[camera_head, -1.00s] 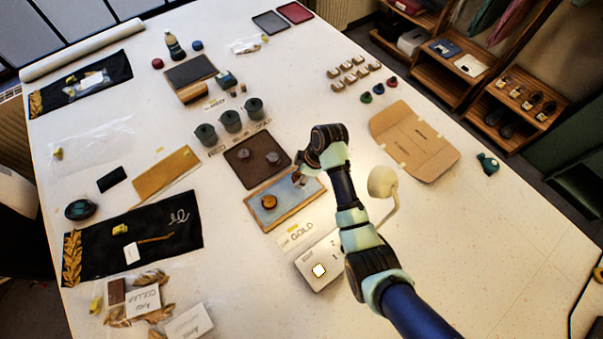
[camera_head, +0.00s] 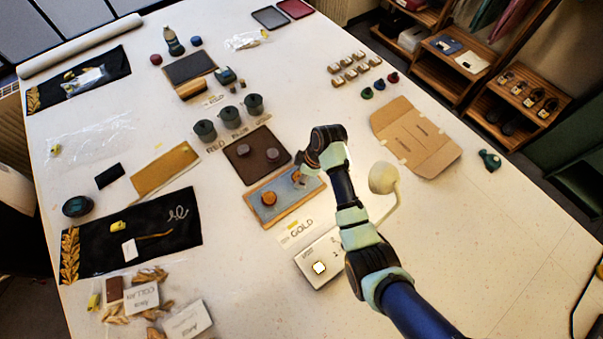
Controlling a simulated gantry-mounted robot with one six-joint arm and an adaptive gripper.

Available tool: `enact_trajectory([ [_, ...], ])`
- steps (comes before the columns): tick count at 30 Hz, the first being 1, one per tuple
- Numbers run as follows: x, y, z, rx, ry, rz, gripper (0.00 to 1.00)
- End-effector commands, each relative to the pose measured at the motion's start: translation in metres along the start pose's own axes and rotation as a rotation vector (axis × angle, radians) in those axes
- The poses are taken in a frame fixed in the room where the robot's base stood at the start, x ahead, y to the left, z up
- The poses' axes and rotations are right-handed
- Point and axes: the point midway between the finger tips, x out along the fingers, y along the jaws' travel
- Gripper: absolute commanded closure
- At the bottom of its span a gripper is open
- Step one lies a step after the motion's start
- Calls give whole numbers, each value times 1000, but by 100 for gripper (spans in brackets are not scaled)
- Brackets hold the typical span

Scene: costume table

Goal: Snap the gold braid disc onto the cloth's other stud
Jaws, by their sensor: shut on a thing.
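A blue-grey cloth (camera_head: 285,190) lies on a wooden-edged board, just in front of a dark brown mat. One round amber-gold disc (camera_head: 268,198) sits on the cloth's left part. My gripper (camera_head: 300,179) is low over the cloth's right part, pointing down and to the right of that disc. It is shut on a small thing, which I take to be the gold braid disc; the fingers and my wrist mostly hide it. The stud under it is hidden, and I cannot tell whether the held thing touches the cloth.
The brown mat (camera_head: 257,154) holds two dark round pieces. Several dark cups (camera_head: 229,117) stand behind it. A GOLD card (camera_head: 301,228) and a white box with a lit square (camera_head: 319,267) lie in front. A cream round-headed object (camera_head: 383,178) stands right of my arm.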

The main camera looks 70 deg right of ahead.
Motion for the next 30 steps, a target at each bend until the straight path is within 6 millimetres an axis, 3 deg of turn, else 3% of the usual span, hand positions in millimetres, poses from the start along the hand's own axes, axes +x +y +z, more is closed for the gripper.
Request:
enact_trajectory([
  [30,10,0,3,0,0,-1,80],
])
